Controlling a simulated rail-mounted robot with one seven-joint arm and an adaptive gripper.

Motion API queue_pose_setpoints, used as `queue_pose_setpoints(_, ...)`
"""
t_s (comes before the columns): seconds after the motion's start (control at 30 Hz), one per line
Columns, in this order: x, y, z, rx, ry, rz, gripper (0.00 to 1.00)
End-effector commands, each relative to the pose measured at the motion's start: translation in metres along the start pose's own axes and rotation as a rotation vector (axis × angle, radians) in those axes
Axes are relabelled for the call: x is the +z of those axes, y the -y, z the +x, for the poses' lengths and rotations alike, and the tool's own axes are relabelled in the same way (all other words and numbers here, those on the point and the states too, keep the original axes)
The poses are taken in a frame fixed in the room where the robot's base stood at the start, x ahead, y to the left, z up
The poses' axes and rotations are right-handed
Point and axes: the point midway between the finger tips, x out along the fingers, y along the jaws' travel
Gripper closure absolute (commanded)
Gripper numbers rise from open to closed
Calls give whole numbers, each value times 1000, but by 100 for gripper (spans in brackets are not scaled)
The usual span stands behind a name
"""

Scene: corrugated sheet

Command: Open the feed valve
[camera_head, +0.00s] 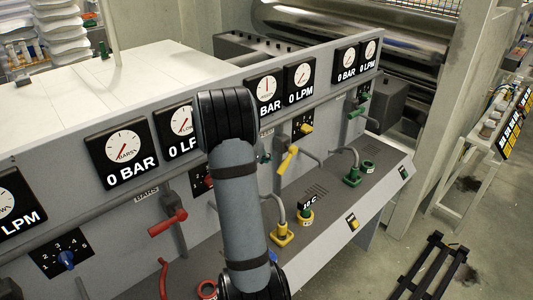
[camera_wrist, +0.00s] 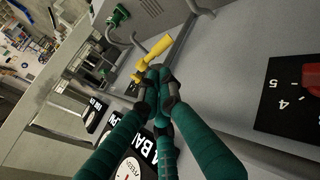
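Several valve handles stand on the grey panel (camera_head: 342,210); I cannot read which is the feed valve. A yellow lever (camera_head: 287,160) is near the middle, with its tip tilted up and to the right. It also shows in the wrist view (camera_wrist: 151,55). My gripper (camera_wrist: 160,78) has teal fingers with dark joints, and their tips come together with no gap visible. The tips appear beside the yellow lever; contact is unclear. A red lever (camera_head: 167,222) is at the left and a green lever (camera_head: 357,110) at the right.
Gauges reading 0 BAR (camera_head: 124,153) and 0 LPM (camera_head: 298,80) line the panel top. Bent grey pipes (camera_head: 305,168) rise near the levers. A red knob (camera_wrist: 312,76) on a numbered plate is at the wrist view's right. A black pallet (camera_head: 436,268) lies on the floor.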

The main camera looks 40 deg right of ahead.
Motion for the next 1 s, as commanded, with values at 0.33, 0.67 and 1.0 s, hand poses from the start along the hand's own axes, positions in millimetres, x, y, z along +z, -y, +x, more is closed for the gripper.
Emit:
queue_pose_setpoints(0.33,2,3,70,1,2,1,100)
queue_pose_setpoints(0.67,1,0,121,2,1,0,100)
queue_pose_setpoints(1.0,0,-1,132,3,-1,-1,100)
